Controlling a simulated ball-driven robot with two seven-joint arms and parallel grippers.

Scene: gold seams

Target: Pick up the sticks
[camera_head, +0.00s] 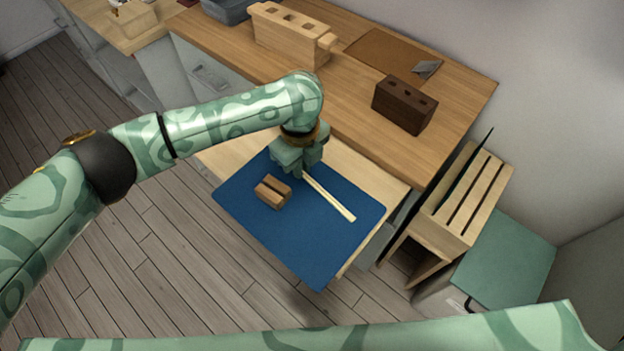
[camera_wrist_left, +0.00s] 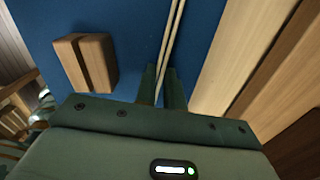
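Two thin pale sticks (camera_head: 332,199) lie close together over the blue mat, one end at my left gripper (camera_head: 299,168). They also show in the left wrist view (camera_wrist_left: 174,30), running between the fingers of my left gripper (camera_wrist_left: 161,82), a little apart at their far end. The fingers are close together with the sticks filling the narrow gap, so the gripper looks shut on them. The stick ends behind the fingers are hidden. I cannot tell whether the sticks touch the mat. My right gripper is out of view.
A small grooved wooden block (camera_head: 272,192) sits on the blue mat (camera_head: 300,250), left of the sticks; it also shows in the left wrist view (camera_wrist_left: 85,63). A slatted stand (camera_head: 455,205) is right.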

